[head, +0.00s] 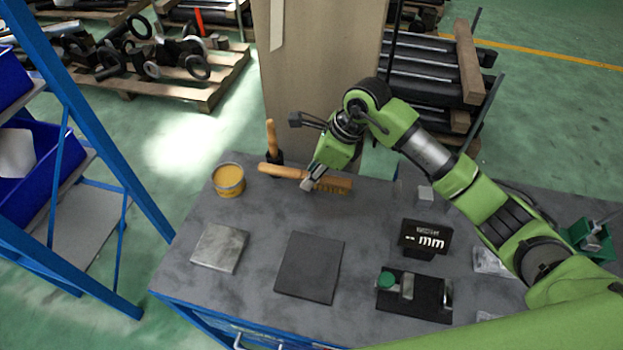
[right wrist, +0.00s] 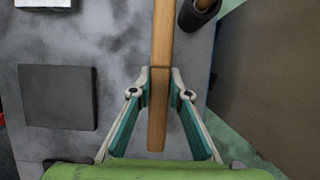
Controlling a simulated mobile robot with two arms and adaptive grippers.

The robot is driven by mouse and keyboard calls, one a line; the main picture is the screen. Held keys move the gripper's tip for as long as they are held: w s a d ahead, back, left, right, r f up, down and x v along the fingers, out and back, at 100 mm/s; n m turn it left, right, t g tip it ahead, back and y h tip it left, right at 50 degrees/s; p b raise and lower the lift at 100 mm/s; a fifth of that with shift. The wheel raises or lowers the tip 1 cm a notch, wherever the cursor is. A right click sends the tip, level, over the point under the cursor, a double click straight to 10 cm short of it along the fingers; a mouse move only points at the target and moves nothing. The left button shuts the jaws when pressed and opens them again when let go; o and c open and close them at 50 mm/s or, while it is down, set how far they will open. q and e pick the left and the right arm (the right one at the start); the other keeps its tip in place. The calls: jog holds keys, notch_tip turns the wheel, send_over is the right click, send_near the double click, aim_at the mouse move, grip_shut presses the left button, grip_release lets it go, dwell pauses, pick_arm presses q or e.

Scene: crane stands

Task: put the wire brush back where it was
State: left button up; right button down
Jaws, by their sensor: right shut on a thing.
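The wire brush (head: 284,171) has a long wooden handle pointing left and a bristled block at its right end, near the back edge of the grey bench. My right gripper (head: 311,184) is shut on it, around the part where handle and block meet. In the right wrist view, the fingers (right wrist: 159,78) pinch the brush's wood (right wrist: 162,38) from both sides. The bristles are hidden there. I cannot tell whether the brush touches the bench top. My left gripper is not in view.
A dark cup (head: 276,157) holding an upright wooden handle (head: 271,135) stands close behind the brush. A yellow tin (head: 229,180) is to its left. A dark square plate (head: 310,267), a metal plate (head: 219,248) and a "mm" display (head: 423,238) occupy the bench front. A brown panel (head: 318,70) rises behind.

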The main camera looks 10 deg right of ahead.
jog(key=shift+w+d+f, duration=0.1)
jog(key=shift+w+f, duration=0.15)
jog(key=shift+f, duration=0.05)
notch_tip(320, 180, down, 3)
jog(key=shift+r+p, duration=0.1)
jog(key=shift+p, duration=0.95)
jog(key=shift+f, duration=0.25)
jog(key=shift+w+f, duration=0.1)
jog(key=c, duration=1.9)
grip_release()
